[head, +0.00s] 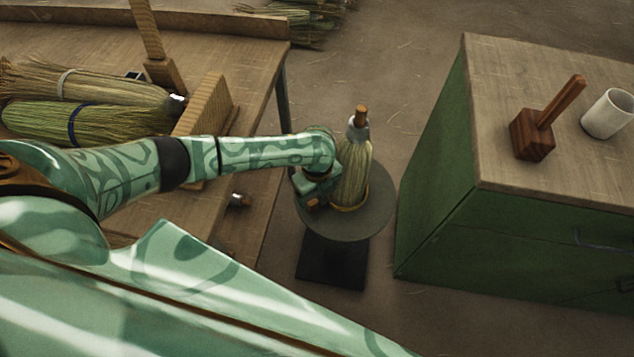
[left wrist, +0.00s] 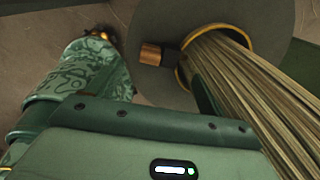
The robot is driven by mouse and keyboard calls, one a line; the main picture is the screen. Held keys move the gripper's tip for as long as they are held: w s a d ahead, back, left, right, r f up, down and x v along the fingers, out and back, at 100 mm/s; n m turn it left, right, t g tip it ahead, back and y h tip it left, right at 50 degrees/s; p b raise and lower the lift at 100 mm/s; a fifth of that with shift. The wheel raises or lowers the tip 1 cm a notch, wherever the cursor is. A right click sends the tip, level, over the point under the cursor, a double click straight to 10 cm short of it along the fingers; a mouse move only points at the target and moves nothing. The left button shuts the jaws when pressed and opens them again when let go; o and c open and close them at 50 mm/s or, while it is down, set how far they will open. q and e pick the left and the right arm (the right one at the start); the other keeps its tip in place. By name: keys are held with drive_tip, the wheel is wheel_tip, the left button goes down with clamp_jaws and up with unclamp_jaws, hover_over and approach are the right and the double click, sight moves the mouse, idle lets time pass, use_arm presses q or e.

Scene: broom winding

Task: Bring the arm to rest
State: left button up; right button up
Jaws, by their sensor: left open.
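A straw broom (head: 353,170) stands upright on a round dark turntable (head: 378,215), with a short wooden handle stub on top and a brass ring around its lower part. My left gripper (head: 322,192) is beside the broom, at its left and low over the turntable. In the head view I cannot tell whether it touches the straw. In the left wrist view the broom's straw (left wrist: 255,90) runs past a dark green finger, and the jaws are open. The brass ring and a short brown cylinder with a black collar (left wrist: 155,54) show there too. My right gripper is not identifiable.
A wooden bench (head: 235,55) at left holds two lying brooms (head: 85,122) and wooden blocks (head: 215,100). A green cabinet (head: 440,180) at right carries a wooden mallet (head: 535,130) and a white cup (head: 607,114).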

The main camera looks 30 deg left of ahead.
use_arm(q)
wheel_tip(320, 180, up, 12)
drive_tip(key=p, duration=0.5)
use_arm(e)
wheel_tip(320, 180, up, 6)
drive_tip(key=w, duration=0.1)
drive_tip(key=shift+w, duration=0.35)
use_arm(q)
drive_tip(key=shift+s, duration=0.15)
use_arm(e)
drive_tip(key=shift+f, duration=0.1)
